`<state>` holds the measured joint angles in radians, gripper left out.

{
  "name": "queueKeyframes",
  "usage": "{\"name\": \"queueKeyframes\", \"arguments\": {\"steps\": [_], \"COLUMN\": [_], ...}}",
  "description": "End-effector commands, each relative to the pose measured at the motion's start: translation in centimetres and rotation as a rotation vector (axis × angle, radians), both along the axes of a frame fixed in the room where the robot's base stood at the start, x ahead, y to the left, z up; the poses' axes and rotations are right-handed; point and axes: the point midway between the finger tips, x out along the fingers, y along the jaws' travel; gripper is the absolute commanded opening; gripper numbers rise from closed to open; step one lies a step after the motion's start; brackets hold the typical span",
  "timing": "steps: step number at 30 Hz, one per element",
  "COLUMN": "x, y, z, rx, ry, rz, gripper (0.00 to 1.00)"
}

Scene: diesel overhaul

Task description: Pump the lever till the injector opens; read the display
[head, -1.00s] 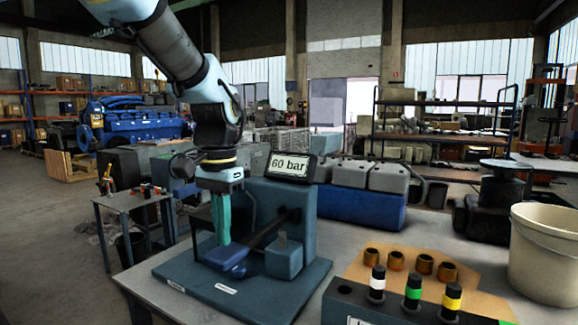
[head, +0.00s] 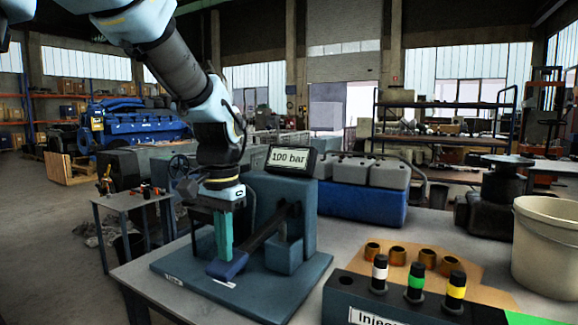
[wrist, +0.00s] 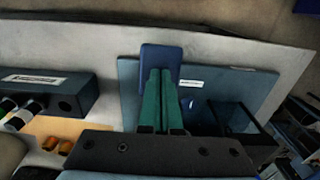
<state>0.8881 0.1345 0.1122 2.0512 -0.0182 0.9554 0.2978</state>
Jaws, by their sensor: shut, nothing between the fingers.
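The pump tester (head: 290,205) is a blue-grey stand on a base plate (head: 190,268) on the table. Its display (head: 289,159) reads 100 bar. The lever (head: 262,232) slopes down toward the front left and ends in a blue handle (head: 227,265), low over the plate. My gripper (head: 222,258) points down at the handle with its green fingers shut and nothing between them. In the wrist view the fingertips (wrist: 161,74) lie over the blue handle (wrist: 160,55). Whether they touch it I cannot tell for sure.
Injectors with white (head: 380,266), green (head: 415,275) and yellow (head: 456,284) bands stand in a dark rack (head: 350,292) at the right. Several brass-coloured sleeves (head: 397,255) stand behind them. A pale bucket (head: 550,255) is at the far right.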

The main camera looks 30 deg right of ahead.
Motion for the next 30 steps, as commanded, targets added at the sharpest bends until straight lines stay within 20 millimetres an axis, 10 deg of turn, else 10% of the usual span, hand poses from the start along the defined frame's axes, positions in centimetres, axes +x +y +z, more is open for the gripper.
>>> {"name": "queueKeyframes", "arguments": {"steps": [11, 30], "x": [0.0, -0.2], "y": [-0.1, 0.4], "z": [-2.7, 3.6], "rx": [0.003, 0.001], "ry": [0.004, 0.002], "rz": [0.0, 0.001], "gripper": [0.0, 0.0]}}
